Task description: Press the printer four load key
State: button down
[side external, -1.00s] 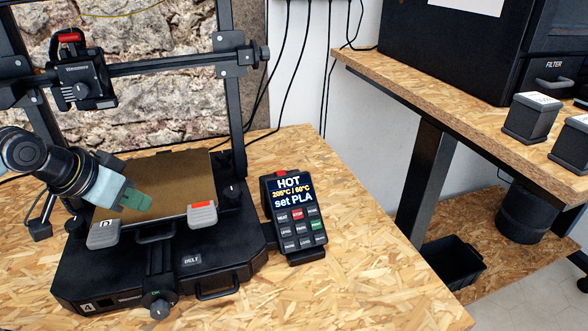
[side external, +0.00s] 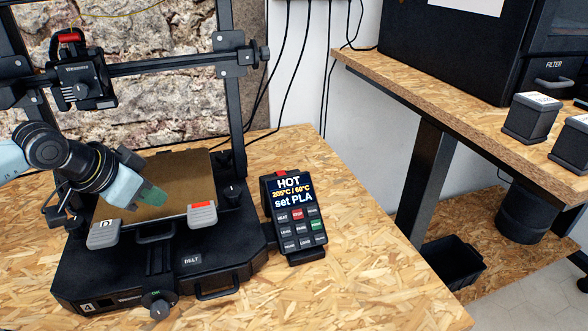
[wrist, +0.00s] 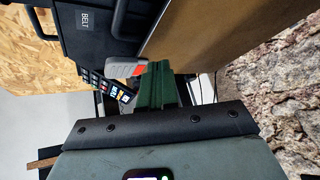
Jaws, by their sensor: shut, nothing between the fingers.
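The printer (side external: 190,262) with a 4 label stands on the wooden bench. Its dark control pad (side external: 293,218) sits at its right, with a screen (side external: 290,192) reading HOT, 205°C / 60°C, set PLA. Below are rows of small keys, one red and one green; the labels are too small to pick out the load key surely. My gripper (side external: 155,197), with green fingertips, is shut and empty above the printer's brown bed, left of the pad and apart from it. In the wrist view my shut green fingers (wrist: 156,86) point toward the printer; the pad (wrist: 108,88) shows left of them.
The brown bed (side external: 180,170) has grey clips, one with a red mark (side external: 202,212). The printer's upright frame (side external: 233,110) and crossbar rise behind. Bare bench (side external: 360,280) lies right of the pad. A higher shelf with black boxes (side external: 530,118) stands at the right.

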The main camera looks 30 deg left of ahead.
aim_at(305, 242)
jog(key=w+d+m, duration=0.4)
jog(key=d, duration=0.1)
jog(key=shift+d+r+m+t, duration=0.1)
jog(key=shift+d+m+t, duration=0.1)
jog(key=shift+m+t, duration=0.15)
jog(key=w+d+f+m+t+h, duration=0.1)
jog(key=d+m+t, duration=0.1)
jog(key=d+m, duration=0.4)
jog(key=w+d+f+m+t+h, duration=0.1)
jog(key=d+m, duration=0.6)
jog(key=d, duration=0.9)
jog(key=shift+w+d+f+t, duration=0.2)
jog(key=shift+d+f+t, duration=0.15)
jog(key=shift+f, duration=0.15)
jog(key=shift+a, duration=0.1)
jog(key=shift+w+a+f, duration=0.65)
jog(key=shift+f, duration=0.5)
jog(key=shift+w+a+f, duration=0.6)
jog(key=shift+w+f, duration=0.05)
jog(key=shift+f, duration=0.55)
jog(key=shift+w+a+f, duration=0.65)
jog(key=shift+f, duration=0.5)
jog(key=shift+f, duration=0.1)
jog(key=shift+w+a+f, duration=0.15)
jog(key=shift+f, duration=0.05)
